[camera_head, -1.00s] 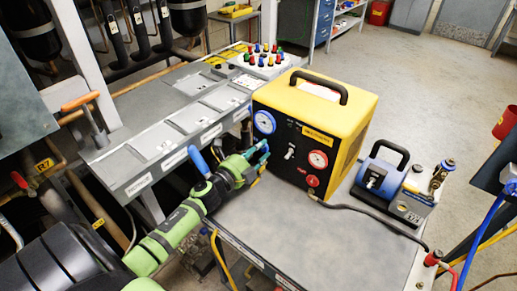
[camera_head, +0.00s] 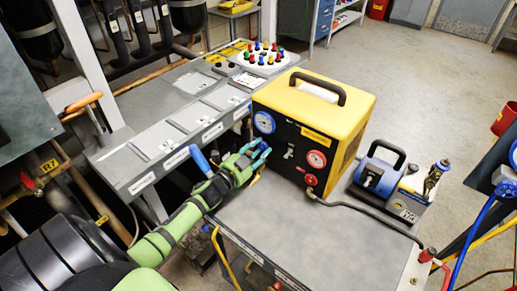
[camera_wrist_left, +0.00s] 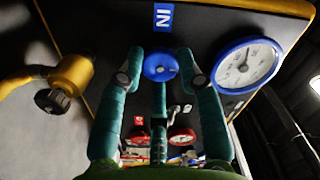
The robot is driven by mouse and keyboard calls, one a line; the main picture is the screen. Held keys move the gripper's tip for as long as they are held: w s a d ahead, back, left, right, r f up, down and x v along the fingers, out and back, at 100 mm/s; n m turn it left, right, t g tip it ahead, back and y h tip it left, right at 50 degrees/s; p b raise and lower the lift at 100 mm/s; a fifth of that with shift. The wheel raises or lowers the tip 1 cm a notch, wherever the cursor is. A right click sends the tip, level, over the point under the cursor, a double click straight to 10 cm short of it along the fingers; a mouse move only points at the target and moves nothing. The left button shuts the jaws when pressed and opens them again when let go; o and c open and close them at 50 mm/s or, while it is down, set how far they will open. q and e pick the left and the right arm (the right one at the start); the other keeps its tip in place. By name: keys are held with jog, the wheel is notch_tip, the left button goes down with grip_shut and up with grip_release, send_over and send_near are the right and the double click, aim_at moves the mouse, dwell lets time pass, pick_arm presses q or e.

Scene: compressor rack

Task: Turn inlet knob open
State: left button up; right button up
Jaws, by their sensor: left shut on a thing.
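The yellow and black machine (camera_head: 335,110) stands on the grey cart, its black front panel facing my left arm. In the left wrist view the round blue inlet knob (camera_wrist_left: 160,66) sits on that panel beside a blue "IN" label (camera_wrist_left: 163,17), which appears upside down. My left gripper (camera_head: 259,150) is at the panel's left edge, below the blue-rimmed gauge (camera_head: 264,122). In the wrist view its two teal fingers (camera_wrist_left: 162,68) lie on either side of the blue knob, shut on it. In the head view the gripper mostly hides the knob. My right gripper is out of view.
The blue-rimmed gauge (camera_wrist_left: 247,65) is close beside one finger, and a brass fitting (camera_wrist_left: 70,75) is on the other side. A red gauge (camera_head: 316,159) and a black hose (camera_head: 370,208) are to the right. The cart top (camera_head: 290,225) is clear in front.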

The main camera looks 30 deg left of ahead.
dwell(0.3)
pick_arm(q)
jog(key=o, duration=1.1)
jog(key=shift+o, duration=0.2)
jog(key=shift+s, duration=0.1)
jog(key=s, duration=1.2)
jog(key=shift+a, duration=0.45)
